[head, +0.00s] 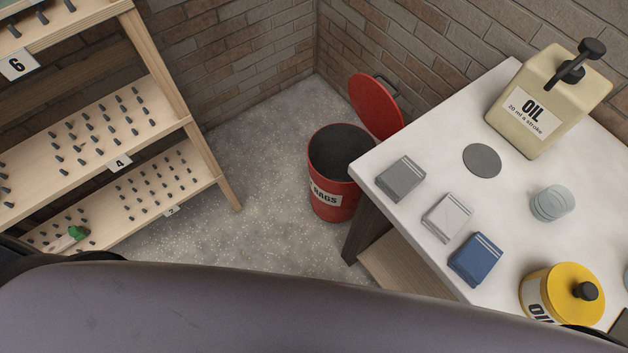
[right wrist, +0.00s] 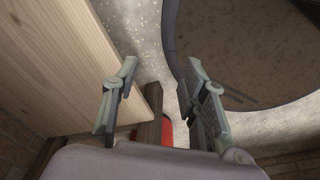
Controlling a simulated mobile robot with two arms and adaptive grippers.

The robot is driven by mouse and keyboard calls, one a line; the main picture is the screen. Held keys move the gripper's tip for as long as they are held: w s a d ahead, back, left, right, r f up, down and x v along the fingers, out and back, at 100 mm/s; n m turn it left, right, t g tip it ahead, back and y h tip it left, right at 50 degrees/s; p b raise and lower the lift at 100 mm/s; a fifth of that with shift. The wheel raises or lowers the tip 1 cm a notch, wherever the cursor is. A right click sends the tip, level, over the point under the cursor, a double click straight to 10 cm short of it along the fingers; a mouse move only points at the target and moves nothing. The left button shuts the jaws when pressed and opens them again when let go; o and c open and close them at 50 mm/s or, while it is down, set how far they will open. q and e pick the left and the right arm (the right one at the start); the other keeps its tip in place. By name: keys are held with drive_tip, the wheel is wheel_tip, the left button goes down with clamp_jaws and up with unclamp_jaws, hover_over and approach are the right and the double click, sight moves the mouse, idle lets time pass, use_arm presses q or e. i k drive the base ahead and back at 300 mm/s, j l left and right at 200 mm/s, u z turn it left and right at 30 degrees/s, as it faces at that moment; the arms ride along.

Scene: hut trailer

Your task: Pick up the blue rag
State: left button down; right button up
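The blue rag (head: 475,259) is folded, with pale stripes near one edge. It lies flat on the white table near its front left edge in the head view, with nothing on it. My right gripper (right wrist: 160,75) shows only in the right wrist view, its two fingers apart with nothing between them. The blue rag does not show in that view, so the gripper is away from it. My left gripper is not in view.
A grey rag (head: 401,180) and a white rag (head: 447,217) lie beside the blue one on the white table (head: 425,150). A yellow oil can (head: 562,295), glass discs (head: 551,203) and a cream oil dispenser (head: 540,105) stand nearby. A red bin (head: 333,200) has its lid open.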

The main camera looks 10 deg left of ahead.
sight(475, 259)
drive_tip(key=z, duration=1.5)
